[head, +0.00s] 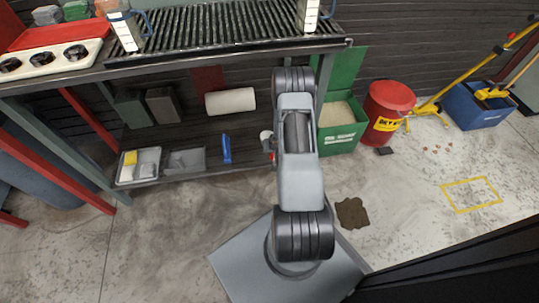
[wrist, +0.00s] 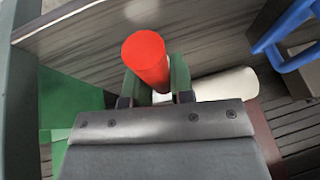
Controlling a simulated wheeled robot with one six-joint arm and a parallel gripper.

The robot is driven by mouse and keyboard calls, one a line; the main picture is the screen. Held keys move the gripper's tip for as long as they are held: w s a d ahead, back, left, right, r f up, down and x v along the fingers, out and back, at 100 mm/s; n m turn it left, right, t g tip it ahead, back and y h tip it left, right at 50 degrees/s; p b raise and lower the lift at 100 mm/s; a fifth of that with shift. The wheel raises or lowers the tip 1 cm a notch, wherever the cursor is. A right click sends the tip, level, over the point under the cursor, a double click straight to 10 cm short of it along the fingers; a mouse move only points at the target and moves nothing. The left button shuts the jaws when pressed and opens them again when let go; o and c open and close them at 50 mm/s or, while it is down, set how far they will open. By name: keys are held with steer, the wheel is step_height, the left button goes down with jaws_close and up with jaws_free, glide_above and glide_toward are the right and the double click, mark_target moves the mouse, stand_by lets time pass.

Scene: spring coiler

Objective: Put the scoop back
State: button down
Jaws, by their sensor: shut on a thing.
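In the wrist view my gripper (wrist: 156,82) is shut on a red round-ended handle (wrist: 147,55), apparently the scoop's. The handle stands up between the two green-padded fingers. The rest of the scoop is hidden behind the gripper. In the head view my arm covers most of the gripper; only a small grey-and-red bit shows left of the arm, by the shelf's right end. A green bin (head: 341,140) with an open lid and pale granules inside stands on the floor just right of my arm.
The bench (head: 200,62) overhangs a lower shelf holding a white roll (head: 230,101), grey trays (head: 186,160) and a blue item (head: 226,149). A red bucket (head: 388,108) stands right of the bin.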

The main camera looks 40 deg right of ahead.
steer(key=shift+w+f, duration=0.25)
steer(key=shift+f, duration=0.15)
step_height(320, 180, down, 3)
steer(key=shift+w+f+b, duration=0.1)
steer(key=shift+b, duration=1)
